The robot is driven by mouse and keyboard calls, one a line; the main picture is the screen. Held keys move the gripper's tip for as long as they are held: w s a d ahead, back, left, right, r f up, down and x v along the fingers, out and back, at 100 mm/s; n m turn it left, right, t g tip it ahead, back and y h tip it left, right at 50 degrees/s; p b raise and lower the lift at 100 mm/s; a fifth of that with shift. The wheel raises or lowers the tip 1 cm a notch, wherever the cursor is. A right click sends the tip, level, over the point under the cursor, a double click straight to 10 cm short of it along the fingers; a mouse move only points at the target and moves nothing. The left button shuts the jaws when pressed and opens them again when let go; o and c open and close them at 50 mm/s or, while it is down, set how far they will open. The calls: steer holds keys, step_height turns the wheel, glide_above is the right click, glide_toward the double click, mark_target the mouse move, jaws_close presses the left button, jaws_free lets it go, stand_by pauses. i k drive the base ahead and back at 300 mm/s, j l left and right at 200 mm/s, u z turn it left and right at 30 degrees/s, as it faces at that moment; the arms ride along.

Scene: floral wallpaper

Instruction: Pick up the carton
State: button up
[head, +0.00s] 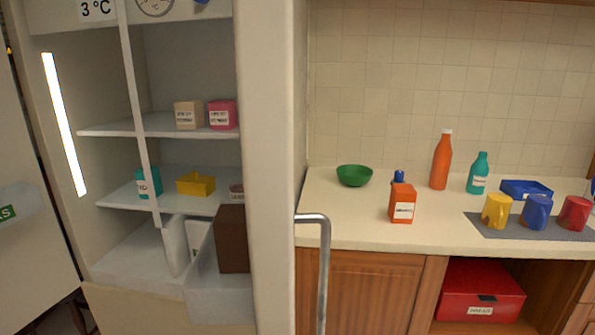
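An orange carton (402,205) with a white label stands upright on the pale countertop (350,222), near its front edge. The label's print is too small to read. A small dark blue object (399,177) shows just behind the carton and is partly hidden by it. My gripper is not in view, and nothing is seen touching the carton.
A green bowl (354,175) stands left of the carton. An orange bottle (441,160) and a teal bottle (478,173) stand behind right. Several mugs stand on a grey mat (483,226). A metal handle (325,270) sticks out at front left. The open fridge (104,213) holds boxes.

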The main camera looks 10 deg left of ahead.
mark_target(403, 198)
steer(key=j, duration=2.95)
steer(key=k+j, duration=0.15)
steer(key=j, duration=2.75)
steer(key=l, duration=2.7)
steer(key=i+l, duration=0.15)
steer(key=l, duration=2.85)
steer(key=i+l, duration=0.15)
steer(key=l, duration=0.15)
steer(key=i+l, duration=1.05)
steer(key=l, duration=0.15)
steer(key=j+u, duration=0.05)
